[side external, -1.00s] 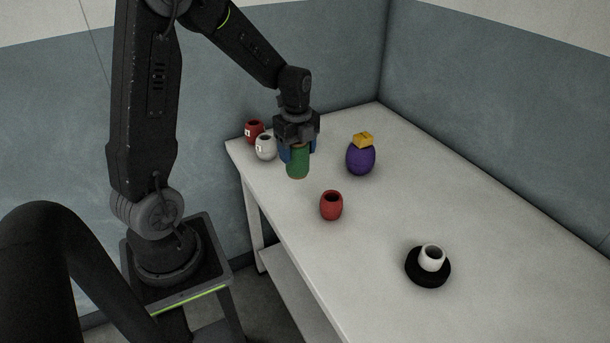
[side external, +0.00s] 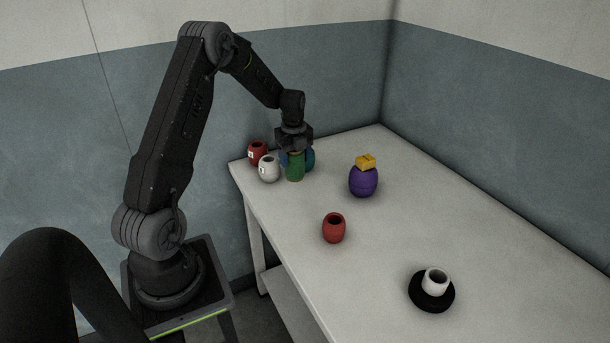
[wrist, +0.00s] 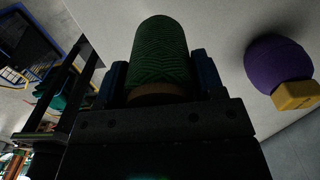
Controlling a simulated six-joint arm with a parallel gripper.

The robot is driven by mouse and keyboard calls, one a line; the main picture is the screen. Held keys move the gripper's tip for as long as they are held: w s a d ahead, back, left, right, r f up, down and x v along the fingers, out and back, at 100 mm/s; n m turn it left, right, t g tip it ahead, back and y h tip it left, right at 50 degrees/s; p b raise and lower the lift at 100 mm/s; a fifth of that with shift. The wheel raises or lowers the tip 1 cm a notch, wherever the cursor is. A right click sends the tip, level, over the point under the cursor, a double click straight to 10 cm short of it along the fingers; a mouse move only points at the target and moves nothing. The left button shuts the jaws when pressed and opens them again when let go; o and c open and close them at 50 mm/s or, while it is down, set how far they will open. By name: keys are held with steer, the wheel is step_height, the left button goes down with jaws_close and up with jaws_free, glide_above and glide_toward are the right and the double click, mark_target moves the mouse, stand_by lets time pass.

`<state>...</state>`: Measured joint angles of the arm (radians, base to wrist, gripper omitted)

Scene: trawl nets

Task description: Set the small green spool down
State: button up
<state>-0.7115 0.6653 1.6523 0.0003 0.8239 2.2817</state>
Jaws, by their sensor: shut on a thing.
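The small green spool (side external: 295,167) is upright between the fingers of my gripper (side external: 294,155), over the far left part of the white table (side external: 400,215). In the wrist view the green spool (wrist: 160,52) shows its ribbed winding and a brown rim, with a blue-sided finger on each side of it. My gripper (wrist: 161,78) is shut on it. In the side view its lower end is level in the picture with the foot of the white pot. I cannot tell whether it touches the table. A blue-teal rounded shape (side external: 310,159) shows just behind it, partly hidden.
A white pot (side external: 268,170) and a red pot (side external: 257,153) stand close left of the spool. A purple rounded thing (side external: 363,183) with a yellow block (side external: 365,161) on top stands right. Another red pot (side external: 333,230) stands nearer. A white cup (side external: 435,280) sits on a black dish (side external: 431,300).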

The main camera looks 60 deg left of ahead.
steer(key=shift+w+d+f, duration=0.25)
steer(key=shift+w+f, duration=0.2)
steer(key=shift+f, duration=0.55)
steer(key=shift+w+d+f, duration=0.25)
steer(key=shift+w+f, duration=0.2)
steer(key=shift+f, duration=0.5)
steer(key=shift+w+d+f, duration=0.25)
steer(key=shift+w+f, duration=0.2)
steer(key=shift+f, duration=0.55)
steer(key=shift+f, duration=0.15)
steer(key=o, duration=1)
